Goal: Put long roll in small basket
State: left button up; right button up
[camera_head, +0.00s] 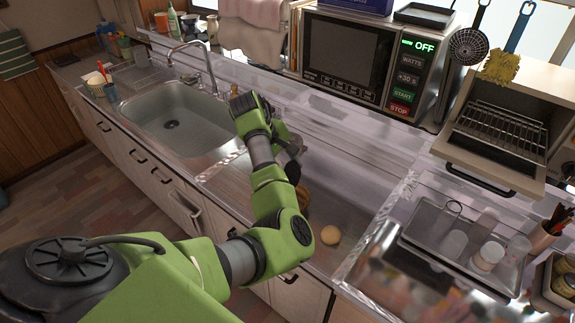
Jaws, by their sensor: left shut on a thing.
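My left gripper (291,148) is over the counter between the sink and the microwave, low near the surface. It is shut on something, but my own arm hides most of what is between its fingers. A brown thing (303,196) shows partly behind my left forearm, just below the gripper. I cannot tell whether it is the small basket or a roll. I cannot make out the long roll clearly. My right gripper is not in view.
A sink (176,122) with a tap (203,65) is to the left. The microwave (345,62) stands behind the counter. A toaster oven (497,130) and a metal tray (463,235) with jars are to the right. The counter right of my gripper is mostly clear.

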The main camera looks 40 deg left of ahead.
pick_arm(q)
jog(key=f, duration=0.2)
jog(key=f+b, duration=0.1)
jog(key=shift+a+f+b, duration=0.2)
jog(key=shift+f+b, duration=0.1)
jog(key=shift+f, duration=0.05)
jog(key=shift+d+f+b, duration=0.1)
jog(key=shift+f+b, duration=0.4)
jog(key=shift+f, duration=0.7)
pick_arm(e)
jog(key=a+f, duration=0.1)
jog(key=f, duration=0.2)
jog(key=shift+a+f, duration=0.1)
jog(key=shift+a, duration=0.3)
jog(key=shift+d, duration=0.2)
pick_arm(q)
jog(key=o, duration=1.2)
jog(key=shift+c, duration=0.2)
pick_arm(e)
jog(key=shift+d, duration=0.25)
pick_arm(q)
jog(key=shift+r, duration=0.1)
